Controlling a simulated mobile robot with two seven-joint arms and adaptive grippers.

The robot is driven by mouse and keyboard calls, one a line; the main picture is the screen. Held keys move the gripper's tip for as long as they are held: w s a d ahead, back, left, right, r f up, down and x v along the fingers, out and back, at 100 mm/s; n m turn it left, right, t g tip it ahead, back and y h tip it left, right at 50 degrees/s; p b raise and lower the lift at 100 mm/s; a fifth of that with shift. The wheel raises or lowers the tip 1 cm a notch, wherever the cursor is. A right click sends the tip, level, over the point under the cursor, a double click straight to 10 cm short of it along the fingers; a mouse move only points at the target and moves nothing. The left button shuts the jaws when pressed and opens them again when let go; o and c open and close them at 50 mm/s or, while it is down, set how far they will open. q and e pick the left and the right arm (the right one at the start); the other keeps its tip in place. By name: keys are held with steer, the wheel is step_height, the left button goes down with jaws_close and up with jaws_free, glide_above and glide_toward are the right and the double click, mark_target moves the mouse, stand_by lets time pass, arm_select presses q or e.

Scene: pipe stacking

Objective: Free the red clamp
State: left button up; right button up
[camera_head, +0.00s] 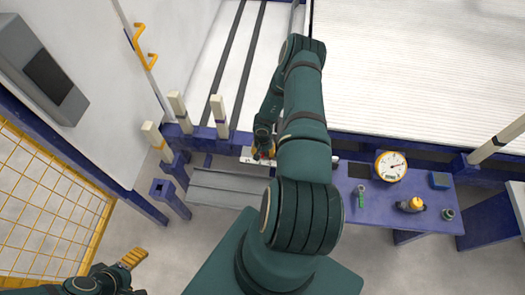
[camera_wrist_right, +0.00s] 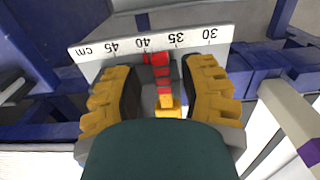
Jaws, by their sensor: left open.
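The red clamp (camera_wrist_right: 162,72) sits at the ruler (camera_wrist_right: 85,50) near the 35–40 cm marks in the right wrist view, with a yellow part at its lower end. My right gripper (camera_wrist_right: 160,80) is open around it, one yellow finger on each side with gaps between. In the head view my right gripper (camera_head: 263,151) is small at the ruler, and the clamp is mostly hidden there. My left gripper (camera_head: 133,258) is open and empty at the lower left, far from the clamp.
A blue bench (camera_head: 385,215) at the right holds a round dial gauge (camera_head: 391,166), a green-handled tool (camera_head: 361,196) and a yellow-and-dark item (camera_head: 411,205). Pale posts (camera_head: 220,115) stand left of my right gripper. A yellow mesh fence (camera_head: 40,200) is at the left.

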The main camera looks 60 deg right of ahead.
steer(key=shift+w+r, duration=0.1)
steer(key=shift+r, duration=0.05)
steer(key=shift+d+r, duration=0.1)
steer(key=shift+r, duration=0.15)
step_height(320, 180, up, 11)
steer(key=shift+r, duration=0.15)
stand_by(0.5)
